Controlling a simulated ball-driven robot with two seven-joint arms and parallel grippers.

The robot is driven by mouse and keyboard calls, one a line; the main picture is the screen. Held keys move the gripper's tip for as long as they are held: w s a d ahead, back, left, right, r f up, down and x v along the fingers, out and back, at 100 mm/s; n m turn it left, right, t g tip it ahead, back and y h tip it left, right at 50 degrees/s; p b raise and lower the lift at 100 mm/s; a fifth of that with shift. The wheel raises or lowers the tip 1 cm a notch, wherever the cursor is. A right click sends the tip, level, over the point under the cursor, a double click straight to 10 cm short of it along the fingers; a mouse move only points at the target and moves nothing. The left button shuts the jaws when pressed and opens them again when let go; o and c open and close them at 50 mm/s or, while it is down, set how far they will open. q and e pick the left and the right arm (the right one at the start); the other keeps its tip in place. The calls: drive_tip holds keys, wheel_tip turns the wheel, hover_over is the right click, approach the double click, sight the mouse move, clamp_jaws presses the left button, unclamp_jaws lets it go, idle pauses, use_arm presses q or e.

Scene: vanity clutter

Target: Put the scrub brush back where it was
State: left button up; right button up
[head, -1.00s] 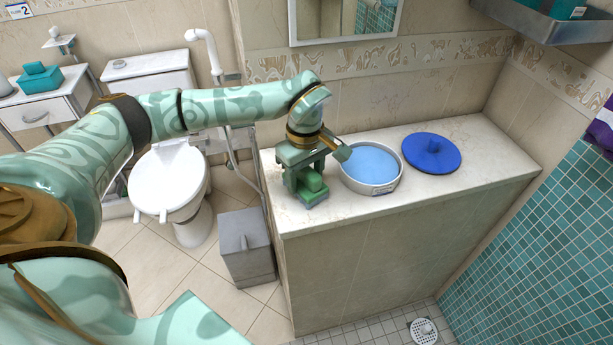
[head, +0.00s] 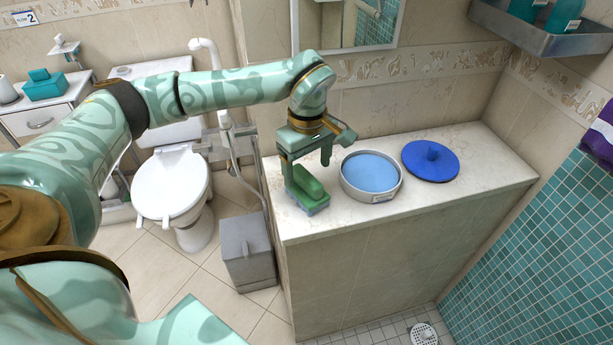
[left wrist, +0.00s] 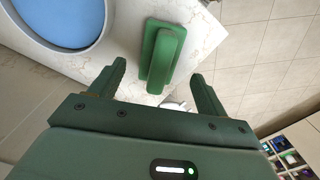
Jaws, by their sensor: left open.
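The green scrub brush (head: 308,191) rests on the left end of the marble counter (head: 470,152), close to its front edge. My left gripper (head: 308,165) is open above the brush, its fingers raised clear of the handle. In the left wrist view the brush (left wrist: 168,55) lies beyond the open, empty fingertips (left wrist: 158,75), and its handle shows from above. My right gripper is not in view.
A round pan with a light-blue inside (head: 371,174) stands right of the brush, with a blue round lid (head: 431,161) beside it. A grey bin (head: 247,250) and a toilet (head: 170,185) stand left of the counter. A metal shelf (head: 545,35) hangs upper right.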

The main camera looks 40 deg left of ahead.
sight(307, 175)
use_arm(q)
wheel_tip(307, 175, up, 6)
drive_tip(key=shift+r+p, duration=0.25)
drive_tip(key=shift+p, duration=0.35)
